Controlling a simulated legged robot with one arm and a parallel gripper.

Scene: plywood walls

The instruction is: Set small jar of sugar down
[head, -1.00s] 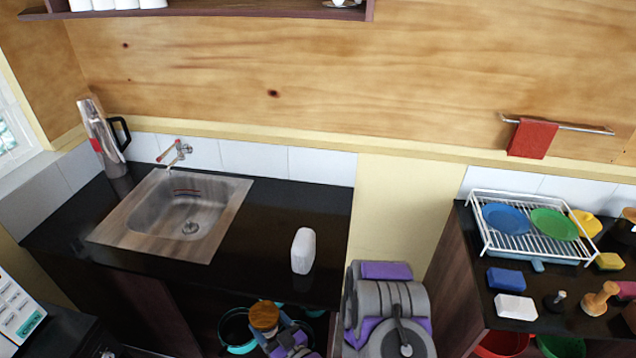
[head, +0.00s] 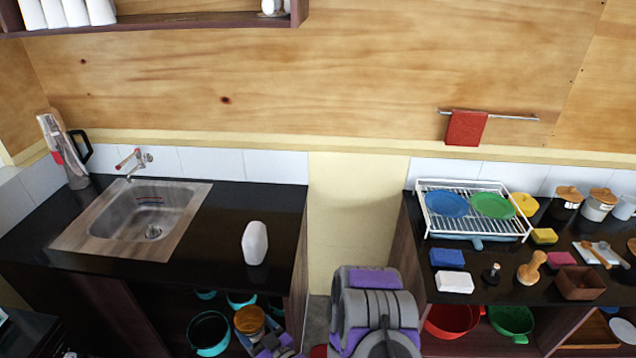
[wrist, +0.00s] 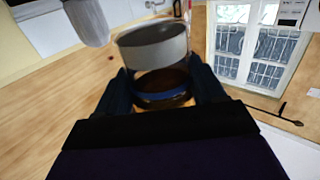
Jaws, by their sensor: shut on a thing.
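The small jar of sugar (head: 250,321) shows its round wooden lid at the bottom of the head view, in front of the open space under the sink counter. My gripper (head: 270,345), grey and purple, is at the jar's near side. In the wrist view the jar (wrist: 155,45) is between the two dark fingers of my gripper (wrist: 163,88), which are shut on it. Its pale body and brown lid show there, tilted in the picture. The jar is held in the air, apart from the counters. Much of its body is hidden in the head view.
The black sink counter (head: 215,222) holds a steel sink (head: 148,212), a white upright object (head: 255,243) and a flask (head: 63,150). The right counter (head: 415,235) holds a dish rack (head: 470,215), sponges, lidded jars (head: 598,204) and a wooden box (head: 580,283). A gap separates the counters.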

